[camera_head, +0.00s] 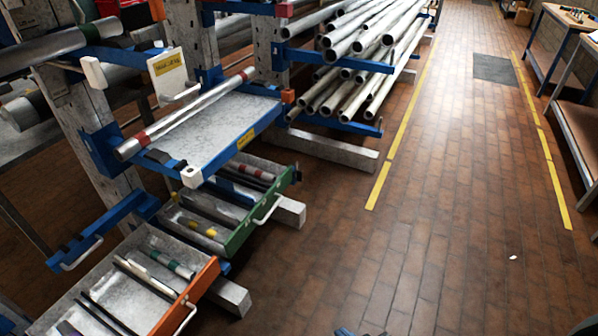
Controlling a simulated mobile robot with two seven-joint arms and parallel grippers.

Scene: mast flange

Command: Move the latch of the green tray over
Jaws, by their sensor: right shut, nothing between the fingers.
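The green tray (232,240) is a grey-floored drawer with a green front, in the rack at the left. A white bar handle (268,209) stands out from its front. Yellow-banded and red-banded bars lie in the tray. Only a dark blue sliver of my right gripper (347,332) shows at the bottom edge, well below and to the right of the tray, touching nothing visible. My left gripper is not in view.
A blue-edged tray (215,125) with a long red-banded tube sits above the green tray. An orange-fronted tray (195,297) is below and nearer. Blocky feet (229,296) jut onto the floor. Pipes (350,70) are stacked behind. The brick floor (430,235) to the right is open.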

